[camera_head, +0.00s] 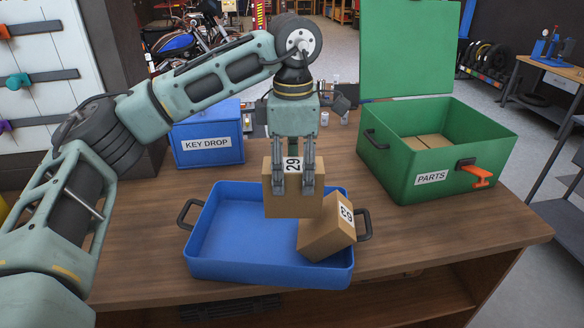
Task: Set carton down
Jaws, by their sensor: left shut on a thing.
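My left gripper (293,186) points down and is shut on a brown carton (292,207) with a white label reading 29. It holds the carton upright over the blue tray (225,271), near the tray's middle. The gap between carton and tray floor is hard to judge. A second brown carton (322,242) with a white number label lies askew in the right part of the tray, close beside the held one. The tray's left and middle floor is bare. My right gripper is not in view.
A blue KEY DROP box (207,151) stands behind the tray. A green PARTS box (447,195) with its lid raised, an orange latch and cartons inside stands at the right. The wooden bench top (420,232) is clear in front of it.

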